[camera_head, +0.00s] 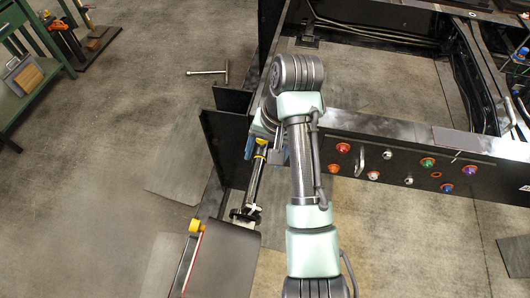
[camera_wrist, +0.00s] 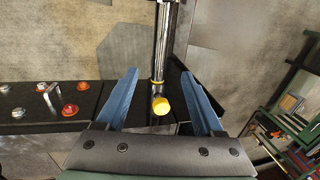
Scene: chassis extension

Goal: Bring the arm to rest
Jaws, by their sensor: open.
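My arm reaches forward over the black chassis frame (camera_head: 395,140) in the head view. My gripper (camera_head: 266,148) is partly hidden beneath the arm there. In the wrist view my gripper (camera_wrist: 160,78) shows two blue fingers spread wide apart. A black and silver rod (camera_head: 254,187) with a yellow end lies below it, beside the chassis corner. In the wrist view the rod (camera_wrist: 160,60) runs up the middle, its yellow end between the fingers with gaps on both sides. I cannot tell its depth from the fingers.
Several coloured knobs (camera_head: 427,162) line the chassis front rail. A dark panel (camera_head: 224,262) stands at the front, left of my arm. A T-shaped tool (camera_head: 212,72) lies on the floor. A green workbench (camera_head: 28,75) is at far left. The floor between is open.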

